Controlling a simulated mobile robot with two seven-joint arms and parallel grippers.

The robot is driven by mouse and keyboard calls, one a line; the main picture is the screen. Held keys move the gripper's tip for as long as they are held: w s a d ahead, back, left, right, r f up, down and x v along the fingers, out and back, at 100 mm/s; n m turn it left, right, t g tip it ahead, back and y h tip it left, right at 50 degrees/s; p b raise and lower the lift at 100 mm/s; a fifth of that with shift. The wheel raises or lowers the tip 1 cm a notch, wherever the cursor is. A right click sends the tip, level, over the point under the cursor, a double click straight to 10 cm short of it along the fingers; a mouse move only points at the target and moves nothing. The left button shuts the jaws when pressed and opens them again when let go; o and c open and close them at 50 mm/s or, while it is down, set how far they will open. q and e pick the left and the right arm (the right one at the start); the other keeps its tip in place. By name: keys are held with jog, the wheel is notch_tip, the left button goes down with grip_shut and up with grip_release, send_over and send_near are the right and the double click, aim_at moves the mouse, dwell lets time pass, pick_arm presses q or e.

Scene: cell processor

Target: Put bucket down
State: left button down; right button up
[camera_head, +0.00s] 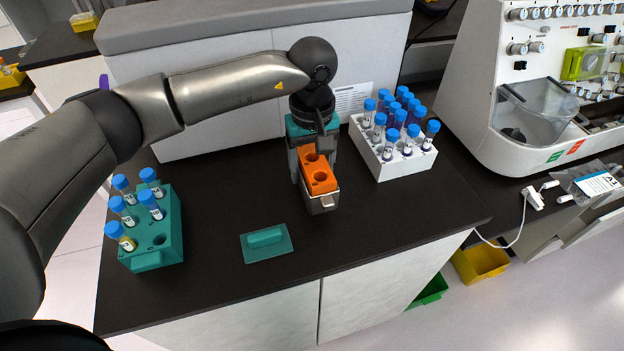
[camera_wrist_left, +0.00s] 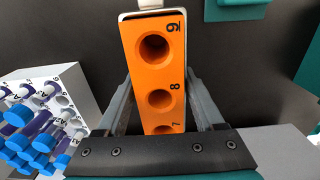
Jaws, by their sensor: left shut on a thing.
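The bucket (camera_head: 316,202) is a metal holder with an orange insert (camera_head: 319,176) that has round, empty-looking holes. My left gripper (camera_head: 303,160) is shut on it from above, with one finger on each side in the wrist view (camera_wrist_left: 160,108). There the insert (camera_wrist_left: 155,75) shows the numbers 9, 8 and 7, and the metal rim (camera_wrist_left: 128,17) shows at its far end. The bucket is upright over the black counter; I cannot tell whether it touches. A flat teal plate with a raised block (camera_head: 266,242) lies in front and to the left. My right gripper is not in view.
A white rack of blue-capped tubes (camera_head: 385,167) stands close on the right. A teal rack (camera_head: 158,252) with several blue-capped tubes stands on the left. A large white machine (camera_head: 540,100) is at the right. The black counter (camera_head: 370,225) is clear in front.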

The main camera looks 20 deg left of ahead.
pick_arm(q)
jog(key=shift+f, duration=2.05)
jog(key=shift+f, duration=0.15)
grip_release()
notch_tip(320, 180, up, 12)
jog(key=shift+r, duration=0.2)
